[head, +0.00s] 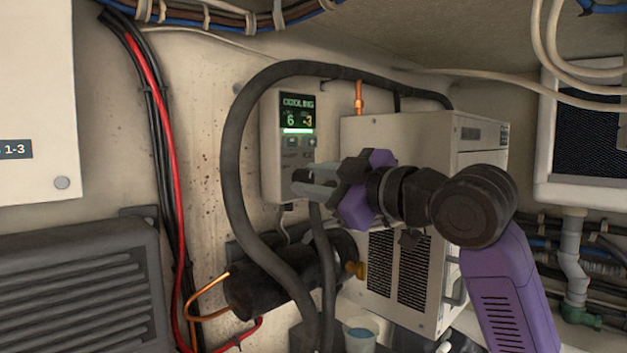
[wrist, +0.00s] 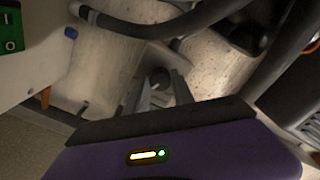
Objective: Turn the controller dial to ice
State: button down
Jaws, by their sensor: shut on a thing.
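The controller (head: 272,150) is a pale upright box on the wall. Its lit green screen (head: 297,112) reads "COOLING" with "6" and "-3" under it, and a bright green bar glows below. My gripper (head: 298,182) reaches in from the right at the controller's lower part. In the wrist view, the fingers (wrist: 160,88) are closed about a small dark round dial (wrist: 160,76), one on each side. The dial is hidden behind my gripper in the head view, and its pointer and markings cannot be made out.
A thick black hose (head: 232,150) loops over and left of the controller. A pale box unit (head: 395,140) with black grilles stands close on the right. A black cylinder (head: 262,285) lies below, and a small cup (head: 360,340) stands at the bottom. Red and black cables (head: 165,130) run down the left wall.

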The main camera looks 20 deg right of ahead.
jog(key=shift+f, duration=0.15)
jog(key=c, duration=1.1)
grip_release()
jog(key=b+v, duration=0.2)
jog(key=v, duration=0.5)
jog(key=shift+s+d, duration=0.15)
jog(key=shift+s, duration=0.2)
